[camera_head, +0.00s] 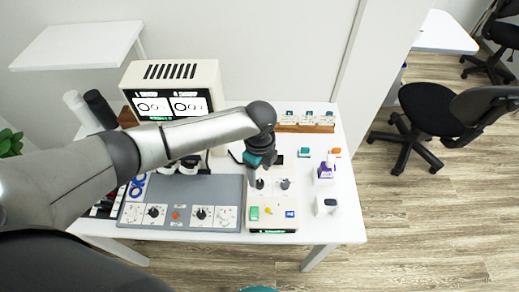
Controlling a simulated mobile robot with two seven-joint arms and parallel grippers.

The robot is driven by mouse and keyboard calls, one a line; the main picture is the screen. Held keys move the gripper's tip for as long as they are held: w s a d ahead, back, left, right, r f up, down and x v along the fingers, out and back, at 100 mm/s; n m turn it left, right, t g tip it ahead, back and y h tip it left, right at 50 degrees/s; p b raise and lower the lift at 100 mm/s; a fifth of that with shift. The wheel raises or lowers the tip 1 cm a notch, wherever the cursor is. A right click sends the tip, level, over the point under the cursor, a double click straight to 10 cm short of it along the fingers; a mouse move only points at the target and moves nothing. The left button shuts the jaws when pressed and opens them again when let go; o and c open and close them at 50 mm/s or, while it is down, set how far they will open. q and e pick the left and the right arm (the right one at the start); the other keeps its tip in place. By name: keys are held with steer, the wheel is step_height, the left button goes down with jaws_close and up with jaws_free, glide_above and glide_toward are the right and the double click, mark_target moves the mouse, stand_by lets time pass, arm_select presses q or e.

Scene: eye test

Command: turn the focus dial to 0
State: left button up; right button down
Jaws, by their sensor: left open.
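The grey control panel (184,187) lies on the white table. Along its front edge are a dark round dial on a white scale plate (154,212), a red button (175,216) and a second dark dial on a white plate (201,213). Another scale plate is at the panel's right end. The labels and pointer positions are too small to read, so I cannot tell which dial is focus. My left gripper (261,172) is open, pointing down, to the right of the panel and above a small box with knobs. It is apart from the dials. My left arm hides part of the panel's back.
An eye-test unit (172,85) with two screens stands behind. A purple item (325,170), a white device (326,205) and a wooden rack (306,122) are at the right. Chairs stand beyond.

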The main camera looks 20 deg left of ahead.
mark_target(260, 183)
arm_select(q)
step_height(260, 183, up, 10)
steer(key=shift+r+p, duration=0.2)
steer(key=shift+p, duration=0.25)
steer(key=shift+f, duration=0.1)
